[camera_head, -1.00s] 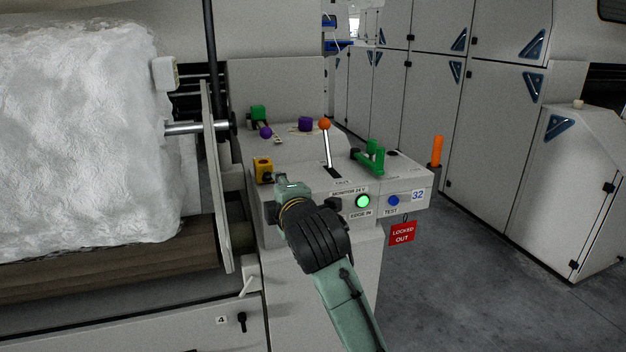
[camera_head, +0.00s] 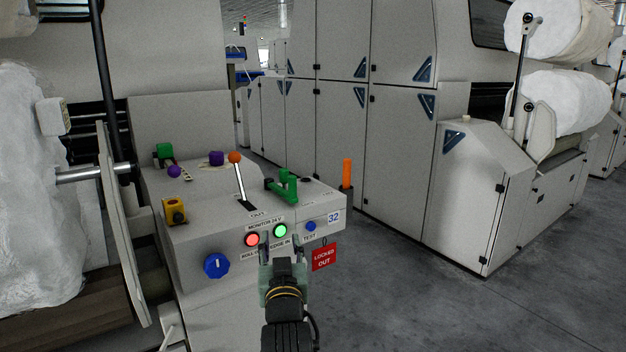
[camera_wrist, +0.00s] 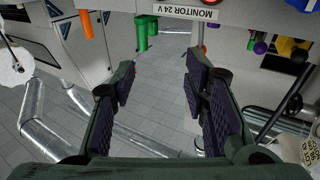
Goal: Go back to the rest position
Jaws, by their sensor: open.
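My gripper (camera_head: 281,254) is in front of the control console (camera_head: 205,247), just below the label row, in the head view. In the wrist view my gripper (camera_wrist: 165,85) shows its two dark-padded fingers spread apart with nothing between them. The console carries a lit red lamp (camera_head: 251,240), a lit green lamp (camera_head: 281,231), a blue rotary knob (camera_head: 216,265) and a small blue button (camera_head: 310,226). A lever with an orange ball (camera_head: 235,157) stands on top. My gripper hides part of the console's front below the lamps.
A green handle (camera_head: 283,187), an orange post (camera_head: 347,173) and a red "LOCKED OUT" tag (camera_head: 324,257) are at the console's right. A large white fibre roll (camera_head: 35,200) stands at the left. Grey cabinets (camera_head: 330,130) line the back. The floor (camera_head: 420,300) at right is clear.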

